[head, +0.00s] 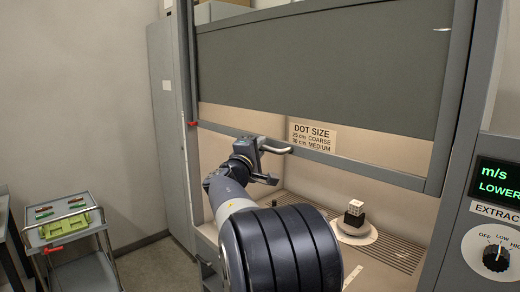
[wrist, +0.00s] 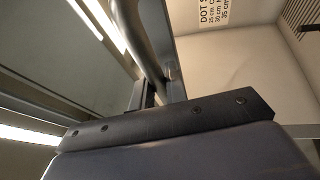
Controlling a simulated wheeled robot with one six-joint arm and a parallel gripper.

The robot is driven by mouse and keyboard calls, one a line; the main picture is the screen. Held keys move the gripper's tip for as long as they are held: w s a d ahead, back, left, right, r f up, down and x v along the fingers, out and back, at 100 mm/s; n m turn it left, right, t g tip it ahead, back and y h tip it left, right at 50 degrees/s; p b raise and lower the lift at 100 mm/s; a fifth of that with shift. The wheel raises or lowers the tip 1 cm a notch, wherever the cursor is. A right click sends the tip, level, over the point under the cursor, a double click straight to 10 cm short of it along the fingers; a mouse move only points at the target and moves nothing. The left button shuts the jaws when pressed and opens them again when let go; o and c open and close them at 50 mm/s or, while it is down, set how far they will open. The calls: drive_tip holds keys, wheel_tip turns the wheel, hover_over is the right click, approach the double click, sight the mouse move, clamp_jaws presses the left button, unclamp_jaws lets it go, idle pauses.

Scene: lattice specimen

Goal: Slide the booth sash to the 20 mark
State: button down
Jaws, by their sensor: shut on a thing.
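The booth sash has a grey lower rail (head: 350,166) crossing the booth front, with a pale bar handle (head: 276,150) near its middle. My gripper (head: 262,152) is at the handle's left part and shut on it. In the wrist view the handle (wrist: 148,38) runs down between the jaws of my gripper (wrist: 158,92), which hide its lower end. A red pointer (head: 192,123) sits on the left frame post, level with the rail's left end. No scale numbers for the sash can be read.
A control panel (head: 498,213) with a dial and lit display stands at the right. Inside the booth, a small black and white block stack (head: 355,212) stands on a round white plate (head: 355,235). A trolley (head: 75,232) with a green tray is at the left.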

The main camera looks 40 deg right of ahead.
wheel_tip(320, 180, down, 28)
drive_tip(key=b, duration=3.2)
drive_tip(key=c, duration=1.4)
unclamp_jaws()
drive_tip(key=shift+r, duration=0.1)
drive_tip(key=v, duration=1.1)
drive_tip(key=shift+b, duration=0.35)
drive_tip(key=shift+d, duration=0.15)
